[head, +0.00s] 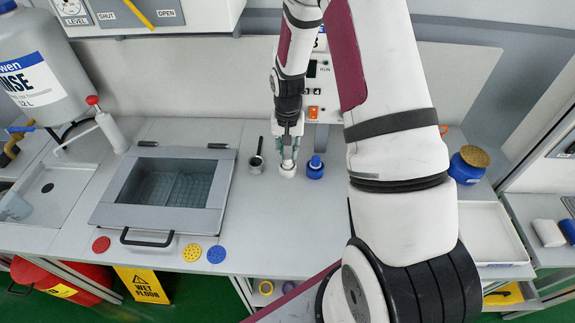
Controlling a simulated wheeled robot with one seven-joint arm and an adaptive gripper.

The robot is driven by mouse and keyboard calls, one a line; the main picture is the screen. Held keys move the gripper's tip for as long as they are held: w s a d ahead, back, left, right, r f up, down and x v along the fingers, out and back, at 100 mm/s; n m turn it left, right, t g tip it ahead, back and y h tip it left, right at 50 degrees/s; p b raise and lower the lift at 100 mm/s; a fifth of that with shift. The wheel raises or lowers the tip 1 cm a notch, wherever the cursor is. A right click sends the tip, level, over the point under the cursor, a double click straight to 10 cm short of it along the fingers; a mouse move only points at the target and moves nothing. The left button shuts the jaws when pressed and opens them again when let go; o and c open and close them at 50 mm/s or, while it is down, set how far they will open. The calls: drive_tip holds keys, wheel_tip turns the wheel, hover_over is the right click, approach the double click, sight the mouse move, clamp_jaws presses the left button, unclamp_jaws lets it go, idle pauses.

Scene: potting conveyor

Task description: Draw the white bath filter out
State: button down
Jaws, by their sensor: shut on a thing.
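My gripper (289,158) points down at the counter, behind and right of the sunken bath. It is shut on a small white round piece, which I take to be the white bath filter (287,172). The piece shows just below the fingertips, at counter level. I cannot tell whether it is still seated in the counter or slightly raised. A similar blue piece (315,169) stands upright just to its right, apart from it.
The bath (217,213) has a grey frame, a clear cover and a black front handle. Red, yellow and blue discs (192,252) lie along the front edge. A blue jar (467,168) stands right.

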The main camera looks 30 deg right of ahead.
drive_tip(key=shift+r, duration=0.2)
drive_tip(key=shift+r+p, duration=0.55)
drive_tip(key=shift+r, duration=1.5)
drive_tip(key=shift+r, duration=0.1)
drive_tip(key=shift+r+p, duration=0.3)
drive_tip(key=shift+r, duration=1.1)
drive_tip(key=shift+r, duration=0.1)
wheel_tip(320, 180, up, 7)
drive_tip(key=p, duration=0.1)
hover_over(288, 157)
